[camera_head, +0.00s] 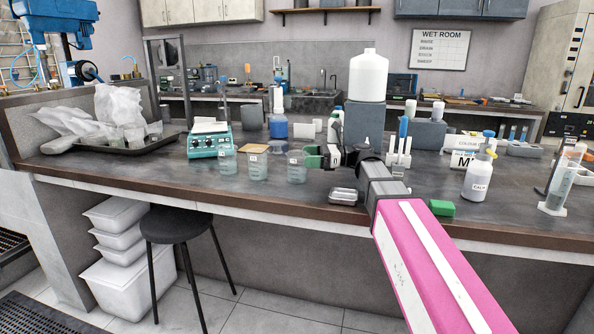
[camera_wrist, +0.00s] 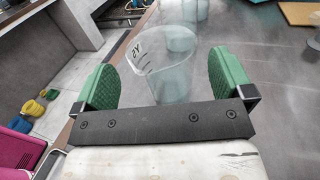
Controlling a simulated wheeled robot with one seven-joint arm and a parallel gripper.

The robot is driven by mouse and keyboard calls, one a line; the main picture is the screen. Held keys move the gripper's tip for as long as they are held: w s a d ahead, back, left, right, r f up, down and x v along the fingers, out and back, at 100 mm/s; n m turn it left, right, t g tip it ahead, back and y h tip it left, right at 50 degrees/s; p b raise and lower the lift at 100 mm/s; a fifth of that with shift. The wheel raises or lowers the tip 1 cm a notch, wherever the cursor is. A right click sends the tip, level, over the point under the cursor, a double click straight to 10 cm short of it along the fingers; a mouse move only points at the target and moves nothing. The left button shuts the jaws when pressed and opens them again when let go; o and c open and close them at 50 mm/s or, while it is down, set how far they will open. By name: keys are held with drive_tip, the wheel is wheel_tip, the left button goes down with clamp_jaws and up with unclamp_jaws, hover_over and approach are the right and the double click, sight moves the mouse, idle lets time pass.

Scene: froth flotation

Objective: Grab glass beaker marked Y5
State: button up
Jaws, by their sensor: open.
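The clear glass beaker marked Y5 (camera_wrist: 165,75) stands upright in the wrist view, its label at the upper left of its wall. My gripper (camera_wrist: 164,68) is open, with one green finger on each side of the beaker. Gaps show between the fingers and the glass, and the beaker's near lower part is hidden by the gripper's dark bar. In the head view the beaker nearest my gripper (camera_head: 312,156) is the rightmost of three (camera_head: 297,168), just left of the fingers. Its mark is too small to read there.
Two similar beakers, a middle one (camera_head: 257,167) and a left one (camera_head: 228,161), stand to its left on the dark bench (camera_head: 200,182).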

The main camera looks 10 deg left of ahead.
drive_tip(key=x, duration=0.4)
drive_tip(key=shift+a+f, duration=0.15)
drive_tip(key=c, duration=1.1)
